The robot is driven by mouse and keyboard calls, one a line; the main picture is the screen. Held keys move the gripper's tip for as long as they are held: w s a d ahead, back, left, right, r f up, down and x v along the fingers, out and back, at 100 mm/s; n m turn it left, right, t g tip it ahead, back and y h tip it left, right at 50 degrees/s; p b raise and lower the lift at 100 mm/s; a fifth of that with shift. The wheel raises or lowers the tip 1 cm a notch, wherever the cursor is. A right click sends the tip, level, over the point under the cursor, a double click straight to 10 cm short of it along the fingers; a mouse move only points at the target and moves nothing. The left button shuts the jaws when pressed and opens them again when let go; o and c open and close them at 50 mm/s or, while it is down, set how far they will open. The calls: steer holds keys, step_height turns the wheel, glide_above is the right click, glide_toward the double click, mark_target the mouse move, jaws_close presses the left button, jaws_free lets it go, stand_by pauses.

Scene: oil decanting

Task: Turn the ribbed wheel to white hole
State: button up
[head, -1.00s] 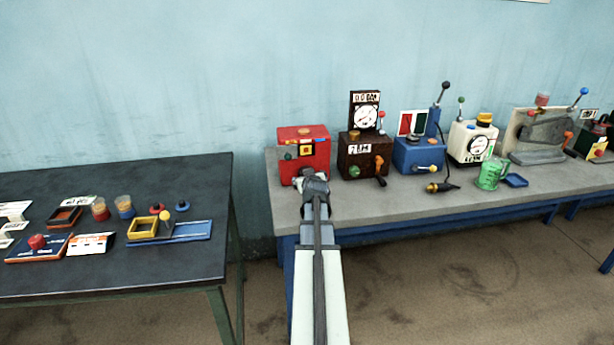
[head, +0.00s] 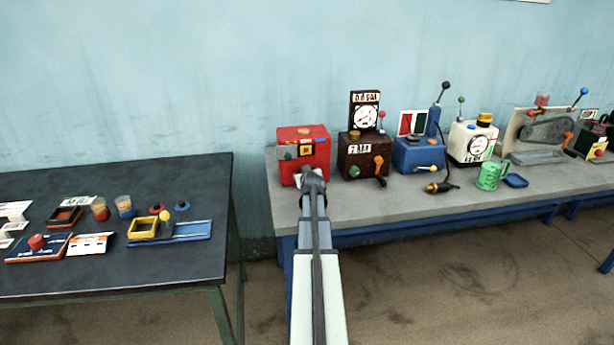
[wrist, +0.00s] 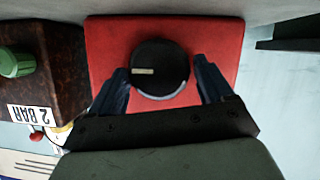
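In the wrist view a round black wheel (wrist: 160,68) with one pale bar mark sits on a face of the red box (wrist: 215,45). I cannot make out ribs on it, and no white hole is distinguishable. My gripper (wrist: 163,80) is open, with one dark finger on each side of the wheel and a narrow gap beside it. In the head view my gripper (head: 312,178) is low in front of the red box (head: 303,140) and hides part of its lower front.
A brown box (head: 352,152) with a gauge stands close to the right of the red box. Beyond it are a blue box (head: 415,155) and a white gauge unit (head: 472,130). A dark table (head: 120,270) with small trays stands left, across a gap.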

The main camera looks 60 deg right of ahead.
steer(key=c, duration=0.7)
steer(key=shift+m, duration=0.3)
steer(key=shift+s+d+m+t+y, duration=0.2)
steer(key=shift+m+t+y, duration=0.5)
steer(key=shift+m, duration=0.5)
steer(key=m+t, duration=0.1)
steer(key=m+y, duration=0.1)
steer(key=m, duration=0.1)
steer(key=shift+s+d+f+t, duration=0.1)
steer(key=shift+s+d+t, duration=0.05)
steer(key=shift+t, duration=0.25)
steer(key=m+t+y, duration=0.1)
steer(key=m+t, duration=0.1)
steer(key=m, duration=0.1)
steer(key=shift+s+d+f, duration=0.1)
steer(key=shift+f, duration=0.05)
steer(key=shift+f+m+t, duration=0.2)
steer(key=shift+m+t, duration=0.6)
steer(key=shift+m, duration=1.1)
